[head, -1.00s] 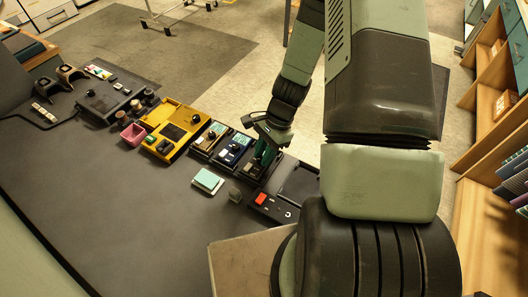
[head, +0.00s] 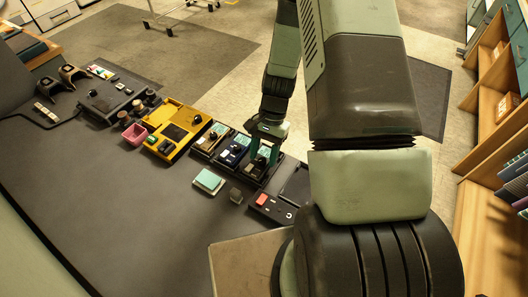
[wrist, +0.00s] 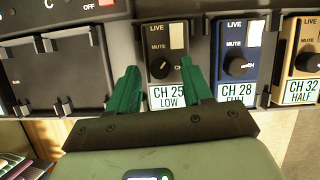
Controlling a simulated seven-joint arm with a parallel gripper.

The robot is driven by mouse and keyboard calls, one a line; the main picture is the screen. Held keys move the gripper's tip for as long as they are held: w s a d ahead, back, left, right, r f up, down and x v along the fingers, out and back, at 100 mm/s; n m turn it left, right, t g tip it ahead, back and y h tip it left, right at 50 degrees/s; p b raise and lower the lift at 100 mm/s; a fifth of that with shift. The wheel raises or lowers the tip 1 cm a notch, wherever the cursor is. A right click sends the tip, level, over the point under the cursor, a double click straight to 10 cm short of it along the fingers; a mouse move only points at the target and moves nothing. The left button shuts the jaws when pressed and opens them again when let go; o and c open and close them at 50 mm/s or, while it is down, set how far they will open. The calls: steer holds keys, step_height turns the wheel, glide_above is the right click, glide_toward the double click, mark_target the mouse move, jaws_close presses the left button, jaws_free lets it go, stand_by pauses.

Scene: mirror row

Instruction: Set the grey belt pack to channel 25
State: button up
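The grey belt pack (wrist: 155,36) stands in the rack, upright in the wrist view, with a black knob (wrist: 164,67) beside a "CH" mark. Its display (wrist: 168,97) reads CH 25, LOW. My gripper (wrist: 159,66) is open, its green fingers on either side of the knob. Whether either finger touches the knob or pack I cannot tell. In the head view my gripper (head: 264,148) is over the grey pack and hides part of it. The blue belt pack (wrist: 242,38) beside it reads CH 28; the tan pack (wrist: 300,40) reads CH 32.
An empty dark bay (wrist: 60,78) lies left of the grey pack in the wrist view. The front desk is clear.

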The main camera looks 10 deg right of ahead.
steer(key=v, duration=1.1)
steer(key=shift+f, duration=0.1)
steer(key=s+a+r+n+t+h, duration=0.1)
steer(key=s+r+n+t, duration=0.1)
steer(key=r, duration=0.8)
steer(key=s+a+r+n+t+h, duration=0.1)
steer(key=s+r+n+t, duration=0.15)
steer(key=r, duration=0.65)
steer(key=s+r+n+t, duration=0.4)
steer(key=s+r, duration=0.7)
steer(key=s, duration=0.3)
steer(key=shift+s+a+h, duration=0.2)
steer(key=shift+h, duration=0.2)
